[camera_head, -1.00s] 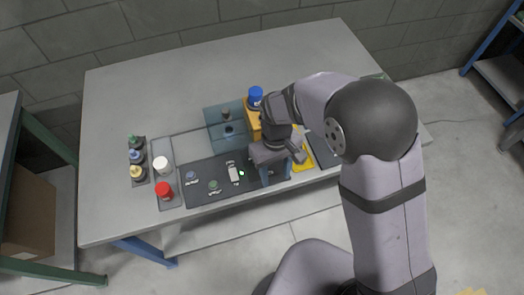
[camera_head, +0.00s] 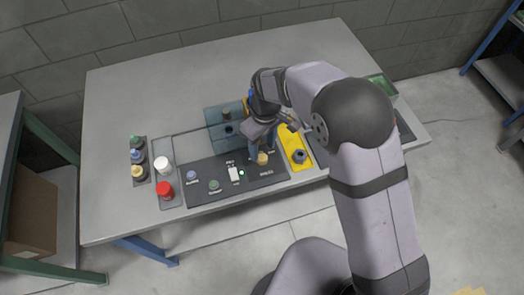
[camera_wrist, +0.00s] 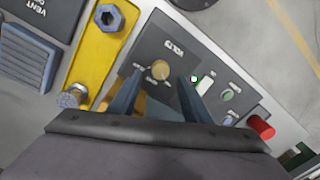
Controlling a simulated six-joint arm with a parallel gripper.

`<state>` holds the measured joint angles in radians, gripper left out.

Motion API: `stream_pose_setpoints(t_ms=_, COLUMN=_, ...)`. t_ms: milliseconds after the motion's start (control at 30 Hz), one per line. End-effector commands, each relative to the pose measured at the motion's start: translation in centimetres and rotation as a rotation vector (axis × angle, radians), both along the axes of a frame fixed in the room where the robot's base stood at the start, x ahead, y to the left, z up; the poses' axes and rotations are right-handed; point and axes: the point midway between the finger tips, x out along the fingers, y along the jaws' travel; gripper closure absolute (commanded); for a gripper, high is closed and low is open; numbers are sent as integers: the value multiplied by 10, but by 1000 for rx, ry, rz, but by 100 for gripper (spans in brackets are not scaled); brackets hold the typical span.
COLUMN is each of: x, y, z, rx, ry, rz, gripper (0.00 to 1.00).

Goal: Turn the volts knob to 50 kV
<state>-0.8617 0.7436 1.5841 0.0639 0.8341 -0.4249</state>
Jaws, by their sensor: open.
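The volts knob is a small round tan knob (camera_wrist: 160,69) on a dark control panel (camera_wrist: 205,60), beside the printed word VOLTS. It also shows in the head view as a yellowish knob (camera_head: 262,159) near the panel's right end. Small scale marks surround it, but the numbers and its setting are too small to read. My gripper (camera_wrist: 161,82) is open and empty, with blue-grey fingers pointing down toward the panel. In the wrist view the fingers lie to either side of the knob. I cannot tell their height above the panel. In the head view my gripper (camera_head: 262,152) is close to the knob.
A yellow plate with a dark hex knob (camera_head: 299,156) is right of the panel. Left of the volts knob are a white switch (camera_head: 235,173), a green light, and green (camera_head: 214,185) and bluish knobs. A blue-grey block (camera_head: 222,115) sits behind.

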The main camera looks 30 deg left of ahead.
Motion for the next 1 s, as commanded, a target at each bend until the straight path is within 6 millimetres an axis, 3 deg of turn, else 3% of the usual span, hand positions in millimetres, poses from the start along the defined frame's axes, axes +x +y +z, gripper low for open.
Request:
stream_pose_setpoints(t_ms=300, x=-2, y=0, z=-32, rx=-1, ry=1, rz=-1, gripper=56)
stream_pose_setpoints(t_ms=667, x=-2, y=1, z=-38, rx=1, ry=0, rz=-1, gripper=56)
stream_pose_setpoints(t_ms=867, x=-2, y=1, z=-38, rx=0, ry=0, rz=-1, gripper=97)
stream_pose_setpoints(t_ms=1000, x=-2, y=1, z=-38, rx=0, ry=0, rz=-2, gripper=97)
